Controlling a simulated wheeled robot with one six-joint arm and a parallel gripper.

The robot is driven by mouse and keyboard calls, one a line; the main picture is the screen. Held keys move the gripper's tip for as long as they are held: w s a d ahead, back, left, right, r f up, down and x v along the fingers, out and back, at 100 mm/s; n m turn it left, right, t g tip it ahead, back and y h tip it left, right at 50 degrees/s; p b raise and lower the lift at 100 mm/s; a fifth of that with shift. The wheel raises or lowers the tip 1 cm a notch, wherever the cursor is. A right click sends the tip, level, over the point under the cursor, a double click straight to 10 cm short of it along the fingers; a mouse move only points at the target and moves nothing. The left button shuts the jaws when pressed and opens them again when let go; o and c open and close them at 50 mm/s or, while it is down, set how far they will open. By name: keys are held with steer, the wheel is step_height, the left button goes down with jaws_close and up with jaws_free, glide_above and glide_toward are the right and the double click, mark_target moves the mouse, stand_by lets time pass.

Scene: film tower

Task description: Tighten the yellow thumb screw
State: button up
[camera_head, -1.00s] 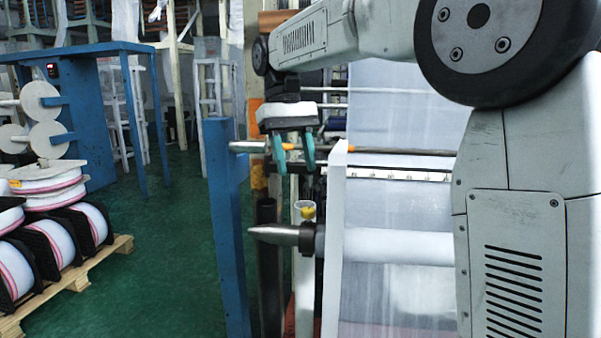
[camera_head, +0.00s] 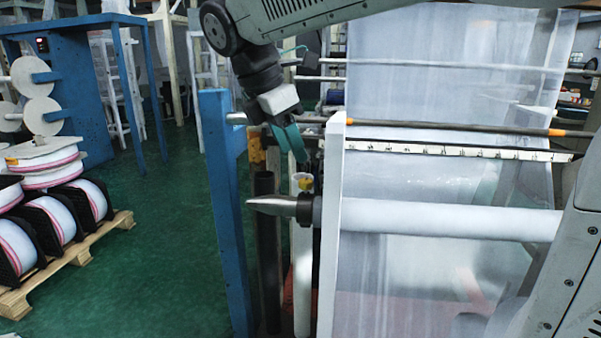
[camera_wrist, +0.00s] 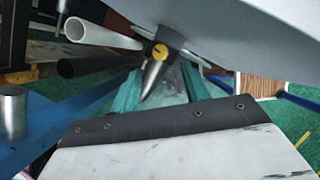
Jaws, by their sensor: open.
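The yellow thumb screw (camera_head: 306,185) stands on top of the dark collar (camera_head: 307,210) near the tapered end (camera_head: 268,206) of a horizontal white roll. It also shows in the wrist view (camera_wrist: 160,50), top centre, with a dark slot mark on its face. My gripper (camera_head: 293,148), with teal fingers, is tilted and just above and slightly left of the screw. The fingers are spread in the wrist view (camera_wrist: 160,75). The screw lies beyond their tips, roughly between them, and the grey tapered tip shows between the fingers. Contact with the screw is not visible.
A blue post (camera_head: 221,200) stands left of the tapered end. A white upright plate (camera_head: 332,230) and the film sheet (camera_head: 430,100) are close on the right. A thin rod (camera_head: 440,125) crosses above the roll. Spools (camera_head: 60,220) rest on a pallet; green floor lies between.

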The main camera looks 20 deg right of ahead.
mark_target(305, 180)
steer(key=x, duration=0.6)
steer(key=shift+d+f, duration=0.15)
steer(key=shift+f, duration=0.2)
